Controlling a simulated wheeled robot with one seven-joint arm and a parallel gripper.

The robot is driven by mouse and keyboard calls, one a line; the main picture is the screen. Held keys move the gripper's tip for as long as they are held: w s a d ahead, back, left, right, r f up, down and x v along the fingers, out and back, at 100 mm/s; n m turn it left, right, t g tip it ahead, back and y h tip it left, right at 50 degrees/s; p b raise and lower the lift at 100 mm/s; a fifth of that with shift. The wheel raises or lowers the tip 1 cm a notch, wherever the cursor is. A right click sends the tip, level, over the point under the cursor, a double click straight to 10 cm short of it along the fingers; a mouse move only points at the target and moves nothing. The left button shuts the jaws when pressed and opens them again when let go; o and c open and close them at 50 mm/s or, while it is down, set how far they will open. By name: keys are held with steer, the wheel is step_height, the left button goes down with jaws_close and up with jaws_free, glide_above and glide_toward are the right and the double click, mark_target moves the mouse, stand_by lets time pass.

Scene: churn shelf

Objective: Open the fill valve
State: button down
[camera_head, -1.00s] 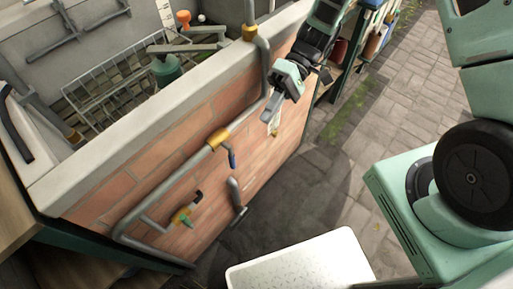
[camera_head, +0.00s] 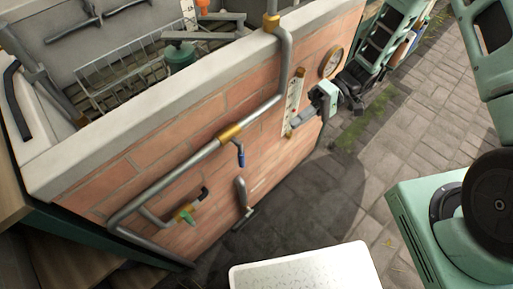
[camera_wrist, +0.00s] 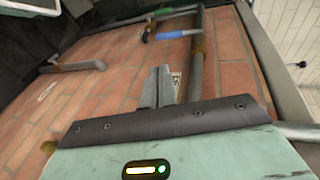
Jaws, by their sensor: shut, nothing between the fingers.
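A grey pipe runs along the brick wall, with a yellow-brass fitting and a hanging blue valve handle (camera_head: 240,155). Lower left, a branch pipe carries a second valve with a green handle (camera_head: 187,216). I cannot tell from labels which one is the fill valve. My gripper (camera_head: 292,131) is in front of the wall near its right end, to the right of both handles and apart from them. In the wrist view its fingers (camera_wrist: 157,86) are closed together and empty. The blue handle (camera_wrist: 180,33) appears beyond them, beside the pipe.
A white scale plate (camera_head: 292,103) and a round gauge (camera_head: 331,63) are on the wall near my arm. A grey spout (camera_head: 242,196) sticks out below the blue handle. A wire basket (camera_head: 122,75) lies in the basin above.

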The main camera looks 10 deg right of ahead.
steer(key=r+x, duration=0.1)
steer(key=x, duration=1.2)
steer(key=shift+a+p, duration=0.4)
steer(key=shift+a, duration=0.1)
steer(key=shift+s+f, duration=0.15)
steer(key=shift+s+a+f+y+b, duration=0.15)
steer(key=shift+y+b, duration=0.15)
steer(key=shift+b, duration=0.2)
